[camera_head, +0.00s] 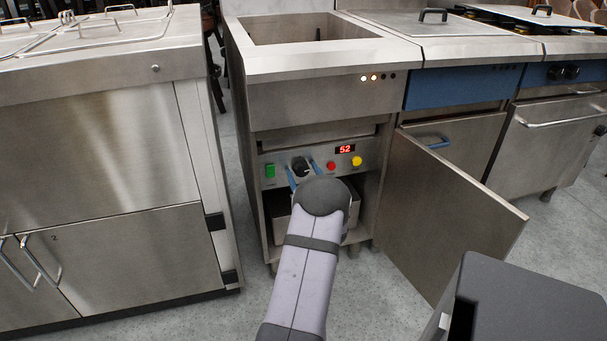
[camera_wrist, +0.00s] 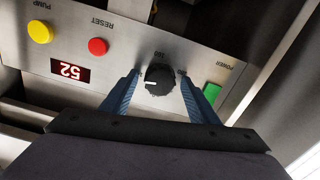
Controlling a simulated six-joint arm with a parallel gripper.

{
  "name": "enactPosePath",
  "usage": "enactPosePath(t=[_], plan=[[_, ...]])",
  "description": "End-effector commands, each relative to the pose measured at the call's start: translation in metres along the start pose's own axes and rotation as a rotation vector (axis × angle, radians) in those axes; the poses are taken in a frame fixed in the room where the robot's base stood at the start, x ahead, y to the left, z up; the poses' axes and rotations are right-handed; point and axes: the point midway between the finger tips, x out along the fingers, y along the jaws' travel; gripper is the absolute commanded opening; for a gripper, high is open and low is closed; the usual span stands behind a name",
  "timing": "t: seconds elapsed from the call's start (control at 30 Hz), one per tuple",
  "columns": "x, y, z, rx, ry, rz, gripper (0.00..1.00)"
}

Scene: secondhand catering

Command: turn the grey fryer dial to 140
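The dark grey fryer dial (camera_head: 300,164) is on the control panel inside the open fryer cabinet. In the wrist view the dial (camera_wrist: 160,79) shows a white pointer mark directed left in the picture; small print above it is hard to read. My gripper (camera_wrist: 158,75) has its two blue fingers on either side of the dial, with narrow gaps that look clear. It also shows at the panel in the head view (camera_head: 303,172). The red display (camera_head: 345,149) reads 52, and it appears upside down in the wrist view (camera_wrist: 70,70).
A green power switch (camera_head: 270,170) is left of the dial; a red reset button (camera_head: 331,166) and yellow pump button (camera_head: 356,161) are to its right. The open cabinet door (camera_head: 450,205) stands right of my arm. A steel cabinet (camera_head: 100,150) is on the left.

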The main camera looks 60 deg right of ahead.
Motion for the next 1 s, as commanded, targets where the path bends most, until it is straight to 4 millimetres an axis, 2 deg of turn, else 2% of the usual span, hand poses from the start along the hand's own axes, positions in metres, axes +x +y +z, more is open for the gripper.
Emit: enactPosePath(t=[0.27, 0.73, 1.0], plan=[[-0.004, 0.001, 0.0, 0.0, -0.002, 0.0, 0.55], [-0.06, 0.001, -0.001, 0.001, -0.002, 0.002, 0.55], [-0.073, 0.0, 0.0, 0.0, 0.0, 0.0, 0.55]])
